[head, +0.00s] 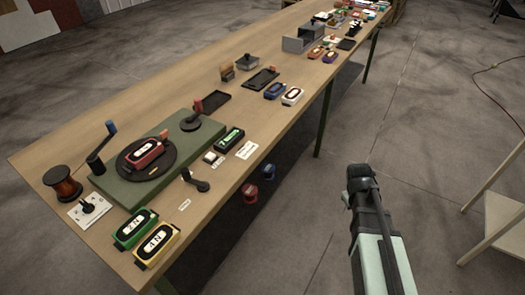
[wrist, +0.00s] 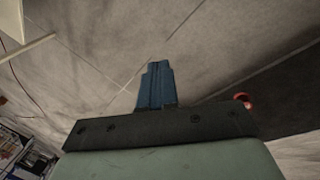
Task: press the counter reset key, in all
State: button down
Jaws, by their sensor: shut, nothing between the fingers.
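A black counter with a lit green display (head: 229,138) sits near the front edge of the long table, right of the green turntable base. A small light-coloured block (head: 213,158) sits just in front of it; I cannot tell for sure whether this is the reset key. My gripper (head: 360,172) is off the table, over the floor to the right, well apart from the counter. In the wrist view my gripper (wrist: 157,68) has its dark fingers together with nothing between them. The counter does not show in the wrist view.
A green base (head: 120,190) carries a black turntable with a red detector (head: 145,153). A black crank lever (head: 195,180) stands left of the counter. Green (head: 135,228) and yellow (head: 157,244) detectors lie at the near end. Floor lies between my gripper and the table.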

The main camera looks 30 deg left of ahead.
jog(key=a+r+n+t, duration=0.1)
jog(key=a+r+n, duration=0.25)
jog(key=a, duration=0.45)
jog(key=a+r+n+t, duration=0.1)
jog(key=a+r+n, duration=0.1)
jog(key=a+r, duration=0.35)
notch_tip(320, 180, up, 12)
jog(key=n+t+y, duration=0.1)
jog(key=n+t, duration=0.2)
jog(key=n, duration=0.6)
send_over(209, 158)
jog(key=w+d, duration=1)
jog(key=shift+s+a+m, duration=0.2)
jog(key=shift+m, duration=0.05)
jog(key=s+a+r+n+t+y, duration=0.1)
jog(key=s+a+r+n, duration=0.3)
jog(key=s+a+r, duration=0.4)
jog(key=shift+s+a+t+y, duration=0.4)
jog(key=shift+s+a, duration=0.35)
jog(key=shift+a, duration=0.15)
jog(key=shift+f, duration=0.1)
jog(key=shift+f, duration=4.35)
jog(key=shift+f, duration=0.2)
jog(key=shift+f, duration=0.25)
